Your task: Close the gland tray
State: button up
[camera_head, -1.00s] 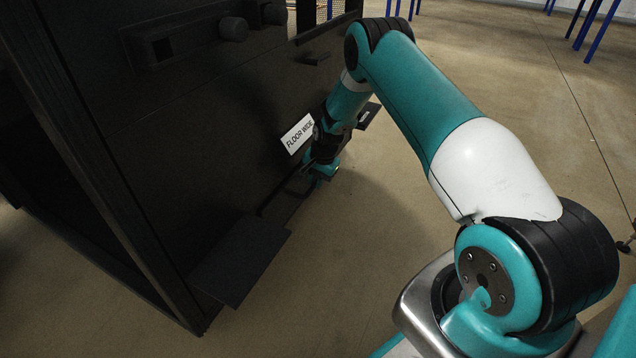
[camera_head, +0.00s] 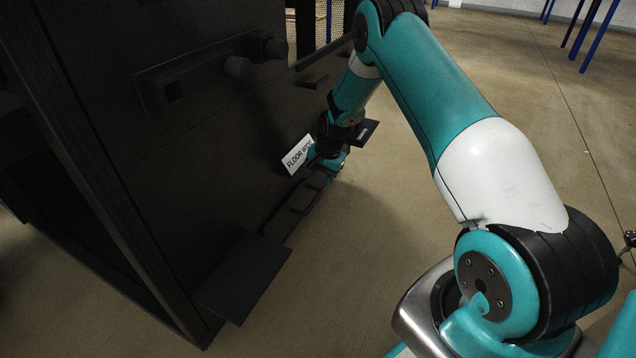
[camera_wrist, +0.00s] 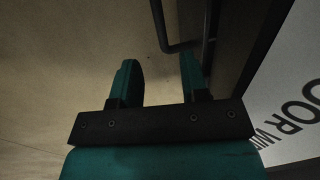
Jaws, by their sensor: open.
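A dark flat plate (camera_head: 243,277) sticks out low from the front of the black rack; I take it for part of the gland tray, but cannot be sure. A thin black bar handle (camera_head: 303,207) stands out from the low front to the right of this plate. My gripper (camera_head: 318,183) is low beside the rack front, close to the handle. In the wrist view my gripper (camera_wrist: 160,65) is open, with nothing between its teal fingers. The black handle (camera_wrist: 160,28) shows beyond the fingertips, apart from them as far as I can tell.
A white label (camera_head: 298,156) reading "FLOOR WIDE", partly hidden, is beside my gripper. Another dark plate (camera_head: 367,132) juts out behind my wrist. The black rack (camera_head: 190,170) fills the left side. Open floor (camera_head: 360,270) lies to the right; blue posts (camera_head: 583,30) stand far back.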

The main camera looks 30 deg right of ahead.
notch_tip(320, 180, up, 8)
jog(key=s+p, duration=0.1)
jog(key=p, duration=0.2)
jog(key=shift+s+d+r, duration=0.15)
jog(key=shift+s+d, duration=0.05)
jog(key=shift+d, duration=0.2)
